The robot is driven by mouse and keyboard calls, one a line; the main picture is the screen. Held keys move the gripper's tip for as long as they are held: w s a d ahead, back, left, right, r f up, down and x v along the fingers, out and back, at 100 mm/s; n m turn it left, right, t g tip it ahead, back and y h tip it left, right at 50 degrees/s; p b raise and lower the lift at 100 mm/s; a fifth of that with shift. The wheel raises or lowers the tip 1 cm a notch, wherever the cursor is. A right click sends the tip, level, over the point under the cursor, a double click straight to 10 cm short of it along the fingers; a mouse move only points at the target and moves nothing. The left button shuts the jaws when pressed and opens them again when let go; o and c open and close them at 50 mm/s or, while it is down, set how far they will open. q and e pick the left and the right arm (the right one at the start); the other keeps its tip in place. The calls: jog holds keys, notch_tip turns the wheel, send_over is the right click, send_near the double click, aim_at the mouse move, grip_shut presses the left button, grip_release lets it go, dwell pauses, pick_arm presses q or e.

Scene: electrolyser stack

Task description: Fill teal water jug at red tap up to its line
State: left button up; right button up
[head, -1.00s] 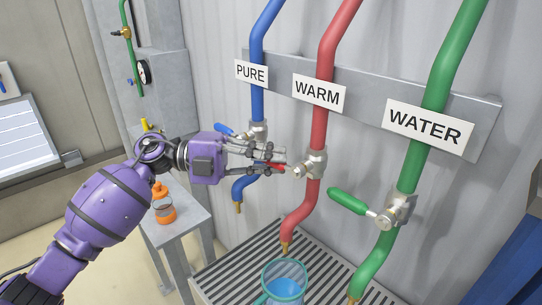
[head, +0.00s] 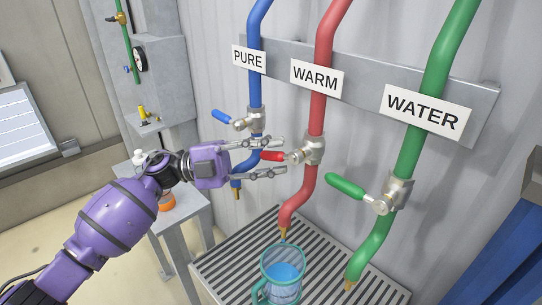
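The teal-rimmed clear water jug (head: 282,279) stands upright on the slatted drain grate, below the spout (head: 284,232) of the red WARM pipe. It has blue water in it; I cannot make out its line. No stream shows between spout and jug. The red tap handle (head: 272,156) points left, crosswise to its pipe. My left gripper (head: 281,157) is open, its two fingers spread above and below the red handle; I cannot tell if either touches it. My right gripper is not in view.
The blue PURE tap handle (head: 222,117) is up left of my gripper, and the green WATER tap handle (head: 346,186) is to the right. The drain grate (head: 235,270) has bare room left of the jug. An orange bottle (head: 167,201) stands on a grey side table, partly hidden by my arm.

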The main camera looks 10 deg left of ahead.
pick_arm(q)
jog(key=shift+a, duration=0.1)
jog(key=v, duration=1.2)
dwell(6.5)
